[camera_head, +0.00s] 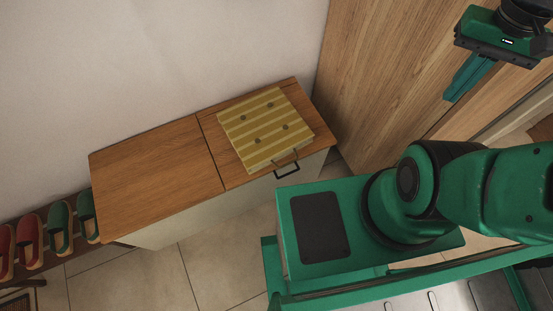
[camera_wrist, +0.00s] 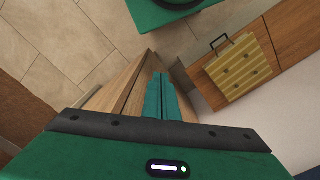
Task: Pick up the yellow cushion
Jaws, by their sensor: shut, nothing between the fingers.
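The yellow cushion (camera_head: 263,130) is flat, square and striped, with several dark buttons. It lies on the right part of the wooden cabinet top in the head view. In the wrist view the cushion (camera_wrist: 236,72) is at the right. My gripper (camera_head: 453,95) is at the upper right of the head view, well apart from the cushion, in front of the wood panel. In the wrist view my gripper (camera_wrist: 161,80) has its teal fingers together with nothing between them.
The low cabinet (camera_head: 150,178) has a bare left top and a dark handle (camera_head: 287,169) at its front. A tall wood panel (camera_head: 385,75) stands right of it. Red and green slippers (camera_head: 60,225) sit on a rack at the lower left. Tiled floor (camera_head: 160,280) lies in front.

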